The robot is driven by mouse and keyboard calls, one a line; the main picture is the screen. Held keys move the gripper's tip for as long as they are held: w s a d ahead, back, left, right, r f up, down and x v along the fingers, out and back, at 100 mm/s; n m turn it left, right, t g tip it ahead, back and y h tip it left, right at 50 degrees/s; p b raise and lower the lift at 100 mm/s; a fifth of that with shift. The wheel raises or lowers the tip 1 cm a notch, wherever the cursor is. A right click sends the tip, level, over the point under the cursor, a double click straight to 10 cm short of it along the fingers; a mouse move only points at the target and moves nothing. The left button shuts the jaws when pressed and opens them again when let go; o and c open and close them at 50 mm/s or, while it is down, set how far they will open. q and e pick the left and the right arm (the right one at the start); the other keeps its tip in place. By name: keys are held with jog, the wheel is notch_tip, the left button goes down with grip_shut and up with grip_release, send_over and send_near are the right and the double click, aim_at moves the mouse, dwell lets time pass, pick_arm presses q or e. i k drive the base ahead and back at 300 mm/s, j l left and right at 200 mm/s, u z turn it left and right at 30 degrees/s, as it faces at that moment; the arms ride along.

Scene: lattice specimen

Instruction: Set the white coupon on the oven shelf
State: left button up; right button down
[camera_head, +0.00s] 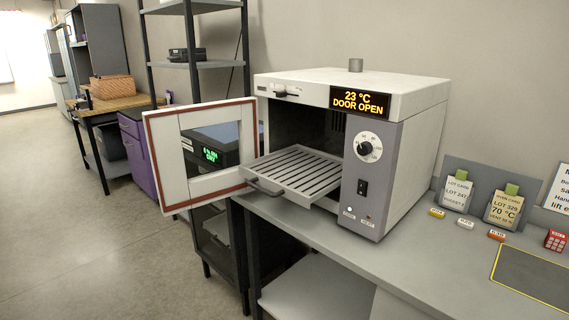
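The oven (408,180) stands on the grey bench with its door (158,165) swung open to the left. Its display reads "23 °C DOOR OPEN". The slatted oven shelf (322,195) is slid partly out of the chamber, and nothing lies on it. A small white block with dark lettering (465,222), which looks like the white coupon, lies flat on the bench right of the oven, between a yellow block (437,212) and an orange one (496,235). Neither of my grippers is in view.
Two lot cards (457,193) stand in a rack behind the blocks. A red block (555,240) sits at the right, by a dark yellow-edged mat (535,275). The bench in front of the blocks (420,250) is clear. Shelving (205,65) stands behind the door.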

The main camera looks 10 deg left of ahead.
aim_at(271, 177)
jog(key=i+j, duration=0.2)
jog(key=j, duration=0.15)
jog(key=i+j, duration=0.15)
jog(key=j, duration=0.2)
jog(key=i+j, duration=0.2)
jog(key=j, duration=0.15)
jog(key=i+j, duration=0.15)
jog(key=j, duration=0.25)
jog(key=i+j, duration=0.2)
jog(key=j, duration=0.15)
jog(key=z, duration=0.05)
